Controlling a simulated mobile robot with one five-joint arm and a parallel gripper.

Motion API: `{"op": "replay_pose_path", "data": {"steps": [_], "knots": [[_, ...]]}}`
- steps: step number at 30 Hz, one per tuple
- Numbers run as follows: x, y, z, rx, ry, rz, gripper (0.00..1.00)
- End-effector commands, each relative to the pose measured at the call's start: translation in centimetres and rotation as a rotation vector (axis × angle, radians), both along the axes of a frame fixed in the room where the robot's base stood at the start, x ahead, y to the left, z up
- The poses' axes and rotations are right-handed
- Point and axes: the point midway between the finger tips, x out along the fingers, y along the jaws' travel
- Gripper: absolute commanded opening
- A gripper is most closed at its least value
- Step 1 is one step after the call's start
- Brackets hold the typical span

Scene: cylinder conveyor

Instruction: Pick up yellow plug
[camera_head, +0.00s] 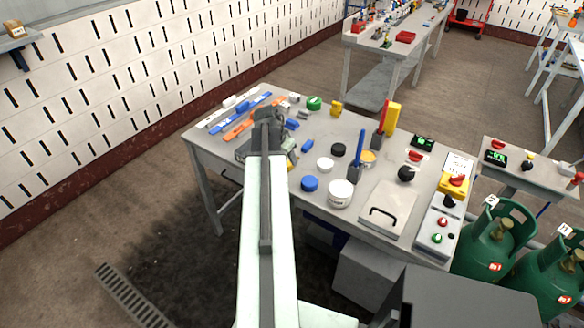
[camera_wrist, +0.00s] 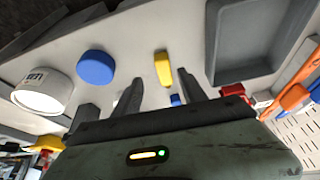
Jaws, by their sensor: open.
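The yellow plug (camera_wrist: 163,68) is a small, rounded yellow piece on the grey table top. In the wrist view it appears between the lines of my two fingers, nearer the right one, just beyond the tips. My gripper (camera_wrist: 157,75) is open and nothing is between its fingers. In the head view my arm reaches over the table's left part and hides most of the gripper (camera_head: 268,125). A little yellow (camera_head: 291,161) shows just right of it there, probably the plug.
A blue cap (camera_wrist: 95,67) and a white jar (camera_wrist: 42,92) stand left of the plug in the wrist view; a grey tray (camera_wrist: 216,50) is at its right. The table (camera_head: 325,130) also bears a black-handled case (camera_head: 387,210) and a yellow block (camera_head: 336,108).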

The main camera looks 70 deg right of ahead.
Motion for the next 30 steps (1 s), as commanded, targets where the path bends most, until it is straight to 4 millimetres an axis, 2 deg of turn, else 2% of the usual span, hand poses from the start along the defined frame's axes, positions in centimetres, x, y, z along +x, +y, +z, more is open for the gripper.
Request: {"op": "replay_pose_path", "data": {"steps": [5,12,19,20,25,30], "knots": [[0.1,-0.3,-1.1,0.0,0.0,0.001,0.49],[0.1,-1.6,-5.0,0.0,0.001,0.003,0.49],[0.0,-1.7,-4.7,0.0,0.001,0.004,0.49],[0.0,-1.7,-4.7,0.0,0.001,0.004,0.46],[0.0,-1.7,-4.7,0.001,0.0,0.004,0.0],[0.0,-1.7,-4.7,0.0,0.001,0.004,0.0]]}}
